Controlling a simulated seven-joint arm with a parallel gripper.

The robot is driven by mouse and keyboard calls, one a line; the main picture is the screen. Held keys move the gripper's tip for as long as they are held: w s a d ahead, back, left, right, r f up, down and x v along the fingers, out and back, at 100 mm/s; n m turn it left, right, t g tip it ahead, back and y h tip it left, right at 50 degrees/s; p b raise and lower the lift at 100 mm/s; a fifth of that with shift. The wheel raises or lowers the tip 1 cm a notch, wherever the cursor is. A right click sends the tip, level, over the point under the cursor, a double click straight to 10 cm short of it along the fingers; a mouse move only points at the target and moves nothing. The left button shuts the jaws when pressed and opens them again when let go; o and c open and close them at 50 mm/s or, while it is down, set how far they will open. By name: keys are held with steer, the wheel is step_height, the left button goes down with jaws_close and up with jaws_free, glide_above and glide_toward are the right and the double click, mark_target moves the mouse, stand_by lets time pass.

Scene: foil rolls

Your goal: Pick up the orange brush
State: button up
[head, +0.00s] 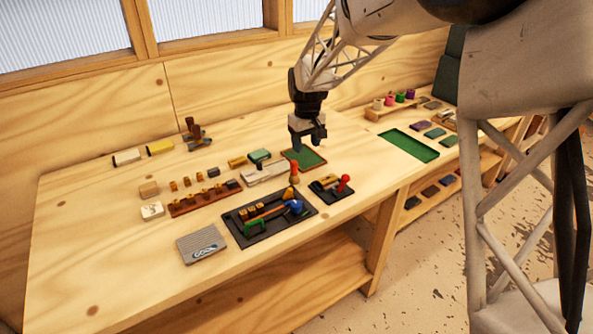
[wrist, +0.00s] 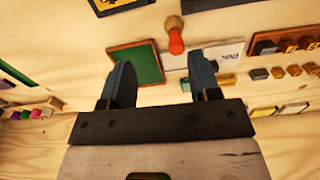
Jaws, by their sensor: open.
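The orange brush (head: 294,171) appears to be the small piece with an orange part and a pale wooden end, between the black tray and the green pad. It also shows in the wrist view (wrist: 176,41), top centre, beyond my fingertips. My gripper (head: 309,143) hangs above the table, behind the brush and over the far side of the green pad. In the wrist view my gripper (wrist: 162,78) has its two blue-grey fingers wide apart with nothing between them. The brush is apart from both fingers.
The green pad (head: 304,159) lies beside the brush. A black tray (head: 240,233) with tools and a smaller dark tray (head: 337,194) with a red-knobbed piece lie in front. A pale block (head: 265,173) is left. A green tray (head: 410,145) lies right.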

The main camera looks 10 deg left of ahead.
glide_above(294, 161)
step_height(294, 161, down, 3)
steer(key=shift+w+a+f+n, duration=0.1)
steer(key=shift+w+n, duration=0.05)
steer(key=shift+n, duration=0.15)
steer(key=shift+f, duration=1.25)
steer(key=shift+f, duration=0.1)
steer(key=shift+s+f, duration=0.15)
steer(key=shift+f, duration=1.1)
steer(key=shift+s+f, duration=0.1)
steer(key=shift+f, duration=1.15)
steer(key=shift+c, duration=0.3)
steer(key=c, duration=0.9)
